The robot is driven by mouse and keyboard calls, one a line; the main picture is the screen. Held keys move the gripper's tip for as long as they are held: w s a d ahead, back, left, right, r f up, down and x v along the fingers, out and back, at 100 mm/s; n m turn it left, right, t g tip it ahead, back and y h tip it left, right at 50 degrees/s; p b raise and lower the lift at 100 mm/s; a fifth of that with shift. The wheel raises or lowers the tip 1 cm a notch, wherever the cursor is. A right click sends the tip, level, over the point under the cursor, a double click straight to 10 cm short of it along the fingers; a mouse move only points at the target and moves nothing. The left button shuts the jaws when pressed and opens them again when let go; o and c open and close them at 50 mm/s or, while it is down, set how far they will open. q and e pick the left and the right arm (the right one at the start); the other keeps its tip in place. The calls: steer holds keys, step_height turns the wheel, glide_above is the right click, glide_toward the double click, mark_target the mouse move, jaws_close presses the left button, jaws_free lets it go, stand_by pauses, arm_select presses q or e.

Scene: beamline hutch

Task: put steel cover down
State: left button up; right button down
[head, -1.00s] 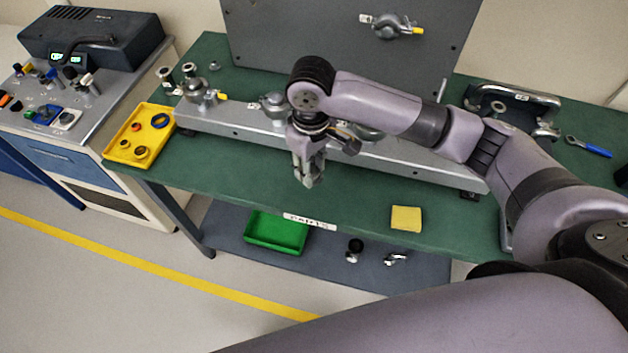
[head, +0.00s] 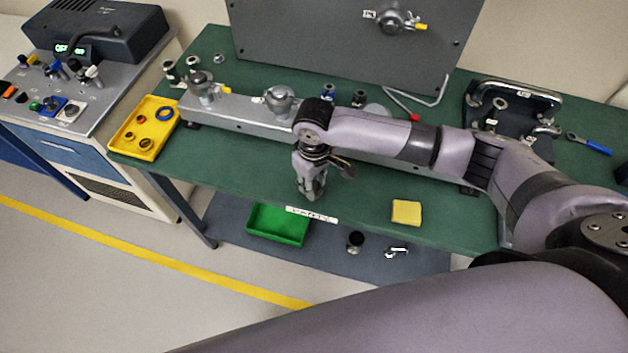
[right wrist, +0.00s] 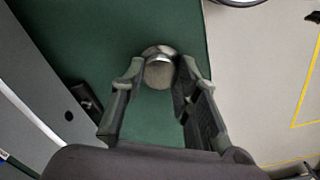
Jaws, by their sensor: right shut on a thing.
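My right gripper (head: 311,194) is over the front part of the green bench top (head: 245,165), near the front edge and its white label. It points down. In the right wrist view its fingers (right wrist: 158,78) are shut on a small round metal piece, the steel cover (right wrist: 159,72), which shows between the fingertips with green bench top around it. In the head view the fingers hide most of the cover. I cannot tell whether it touches the bench. My left gripper is not in view.
A grey metal rail (head: 240,125) with round fittings runs behind the gripper. A yellow tray (head: 128,148) with rings is at the left, a yellow sponge (head: 406,212) at the right. A green bin (head: 278,224) stands on the lower shelf. Bench top beside the gripper is clear.

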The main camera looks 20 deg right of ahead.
mark_target(314, 186)
steer(key=c, duration=1.2)
jaws_free()
steer(key=shift+r+b, duration=1.35)
steer(key=shift+r, duration=4.75)
